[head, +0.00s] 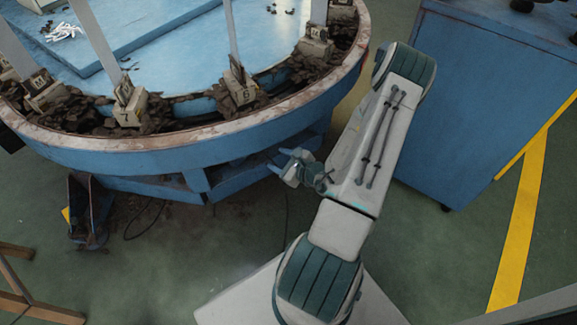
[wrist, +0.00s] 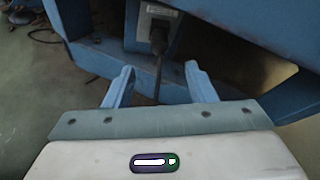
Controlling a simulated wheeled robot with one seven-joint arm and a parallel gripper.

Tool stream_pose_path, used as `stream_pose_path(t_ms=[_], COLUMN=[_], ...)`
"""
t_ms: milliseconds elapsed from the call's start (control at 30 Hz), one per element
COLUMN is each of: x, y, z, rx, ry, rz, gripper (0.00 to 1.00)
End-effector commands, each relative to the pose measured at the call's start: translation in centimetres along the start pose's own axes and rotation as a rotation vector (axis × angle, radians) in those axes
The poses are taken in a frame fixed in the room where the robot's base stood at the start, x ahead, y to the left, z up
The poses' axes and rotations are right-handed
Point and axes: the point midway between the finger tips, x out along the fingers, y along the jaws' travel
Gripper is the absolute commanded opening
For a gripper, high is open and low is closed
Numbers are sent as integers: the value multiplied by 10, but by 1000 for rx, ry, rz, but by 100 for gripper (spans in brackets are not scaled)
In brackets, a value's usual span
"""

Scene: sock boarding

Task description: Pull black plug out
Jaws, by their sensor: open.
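The black plug (wrist: 158,40) sits in a pale socket box (wrist: 147,22) on the blue frame under the round table, in the wrist view. Its dark cord (wrist: 157,75) hangs down from it. My gripper (wrist: 160,74) is open and empty, with its two blue fingers apart below the plug and the cord showing between them. In the head view my gripper (head: 279,164) is beside the blue frame under the table's rim. The plug and socket are hidden there.
The round blue table (head: 200,143) overhangs the blue lower frame (head: 160,187). A blue cabinet (head: 490,110) stands to the right of my arm. A thin cable (head: 145,222) lies on the green floor. A wooden frame (head: 30,300) is at the lower left.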

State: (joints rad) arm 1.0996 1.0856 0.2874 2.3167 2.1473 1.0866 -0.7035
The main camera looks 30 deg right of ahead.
Motion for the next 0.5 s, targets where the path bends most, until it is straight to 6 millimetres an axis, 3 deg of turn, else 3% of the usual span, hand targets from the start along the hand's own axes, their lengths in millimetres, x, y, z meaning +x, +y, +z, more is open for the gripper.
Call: stream_pose_path(t_ms=[200,500], x=[45,79], y=[2,2], z=[-3,0], rx=[-1,-1], ry=[-2,-1], rz=[3,4], gripper=[51,51])
